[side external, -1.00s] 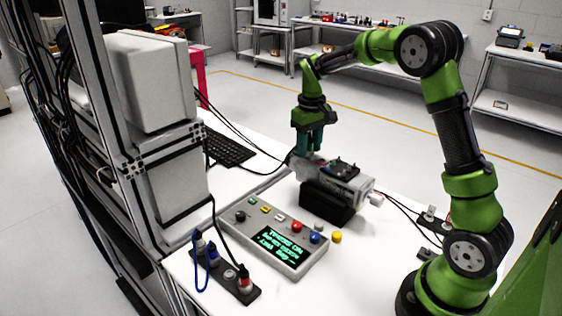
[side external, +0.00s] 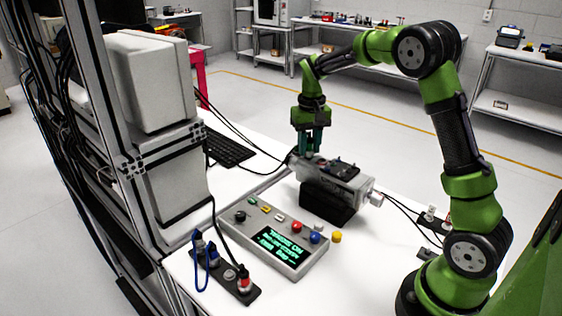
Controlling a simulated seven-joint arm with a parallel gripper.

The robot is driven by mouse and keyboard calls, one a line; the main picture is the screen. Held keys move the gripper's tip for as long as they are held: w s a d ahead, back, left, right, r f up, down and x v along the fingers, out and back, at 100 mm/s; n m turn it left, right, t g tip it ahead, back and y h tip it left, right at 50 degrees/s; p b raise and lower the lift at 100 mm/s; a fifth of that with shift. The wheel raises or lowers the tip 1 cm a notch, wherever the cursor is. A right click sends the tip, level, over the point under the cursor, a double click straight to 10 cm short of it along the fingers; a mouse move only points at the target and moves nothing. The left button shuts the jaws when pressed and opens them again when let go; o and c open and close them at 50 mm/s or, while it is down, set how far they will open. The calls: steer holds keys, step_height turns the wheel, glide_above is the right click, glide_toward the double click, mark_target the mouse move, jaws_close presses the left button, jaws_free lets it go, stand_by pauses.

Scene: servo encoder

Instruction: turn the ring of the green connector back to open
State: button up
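The grey servo motor (side external: 345,184) lies on a black block (side external: 322,205) on the white table. My gripper (side external: 308,153) points down over the left end of the motor, with its teal fingers at or just above that end. The green connector and its ring cannot be made out; the fingers may hide them. The fingers look slightly apart, but whether they are open or hold something is too small to tell.
A grey control box (side external: 275,237) with buttons and a lit green-text screen stands in front of the motor. A black socket strip (side external: 228,274) with plugs and cables lies front left. A keyboard (side external: 229,150) is behind. Cables run from both ends of the motor.

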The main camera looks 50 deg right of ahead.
steer(key=shift+c, duration=0.3)
steer(key=n, duration=1.2)
steer(key=o, duration=0.6)
